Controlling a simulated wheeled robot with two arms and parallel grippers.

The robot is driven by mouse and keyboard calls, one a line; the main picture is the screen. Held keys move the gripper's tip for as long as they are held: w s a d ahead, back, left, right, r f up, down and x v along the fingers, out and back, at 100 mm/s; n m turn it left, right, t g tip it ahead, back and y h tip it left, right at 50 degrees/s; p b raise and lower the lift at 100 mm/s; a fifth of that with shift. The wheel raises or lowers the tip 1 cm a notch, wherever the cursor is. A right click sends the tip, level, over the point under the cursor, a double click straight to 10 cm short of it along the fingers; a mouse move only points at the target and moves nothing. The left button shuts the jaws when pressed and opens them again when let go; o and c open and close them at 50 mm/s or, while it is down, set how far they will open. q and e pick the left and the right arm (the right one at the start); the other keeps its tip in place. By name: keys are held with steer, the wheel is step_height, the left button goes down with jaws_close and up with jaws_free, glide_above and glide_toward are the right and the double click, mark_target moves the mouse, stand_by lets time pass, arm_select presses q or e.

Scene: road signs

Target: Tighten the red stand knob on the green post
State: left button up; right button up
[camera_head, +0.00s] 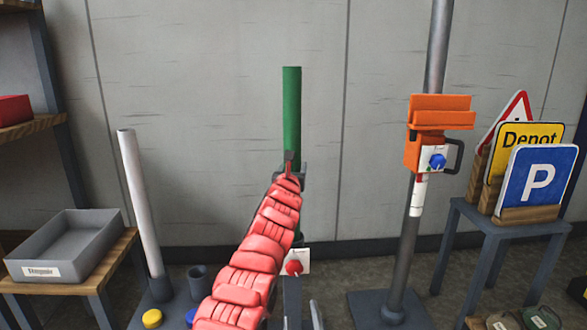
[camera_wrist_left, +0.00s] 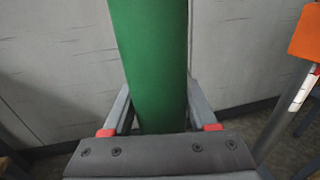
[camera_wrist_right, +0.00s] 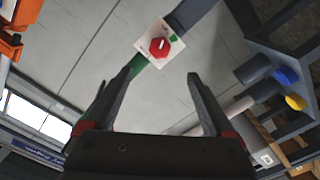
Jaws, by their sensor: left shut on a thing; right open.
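The green post (camera_head: 292,110) stands upright in the middle of the head view. My left gripper (camera_head: 289,172) is shut around it, and in the left wrist view the post (camera_wrist_left: 152,60) is between its fingers (camera_wrist_left: 158,105). The red stand knob (camera_head: 294,267) sits on a white plate low on the post's stand. In the right wrist view the red knob (camera_wrist_right: 160,47) shows a white mark and lies beyond the fingertips. My right gripper (camera_wrist_right: 150,82) is open and empty, apart from the knob; in the head view only a little of it shows at the bottom.
An orange device (camera_head: 427,150) with a blue knob is on a grey pole to the right. Road signs (camera_head: 538,180) stand on a right table. A white post (camera_head: 140,200) and a grey tray (camera_head: 65,248) are left. My red left arm hides part of the stand.

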mark_target(295, 273)
arm_select(q)
jaws_close()
arm_select(e)
steer(key=w+a+f+n+y, duration=0.1)
steer(key=w+a+f+y, duration=0.3)
steer(key=a+y, duration=0.15)
steer(key=w+d+m+t+h, duration=0.3)
steer(key=d+m+t+h, duration=0.1)
steer(key=d+m, duration=0.2)
steer(key=x, duration=1)
steer(key=shift+s+r, duration=0.2)
steer(key=shift+r, duration=0.1)
steer(key=shift+w+a, duration=0.1)
steer(key=shift+w, duration=0.3)
steer(key=shift+w+r, duration=0.2)
steer(key=shift+w, duration=0.4)
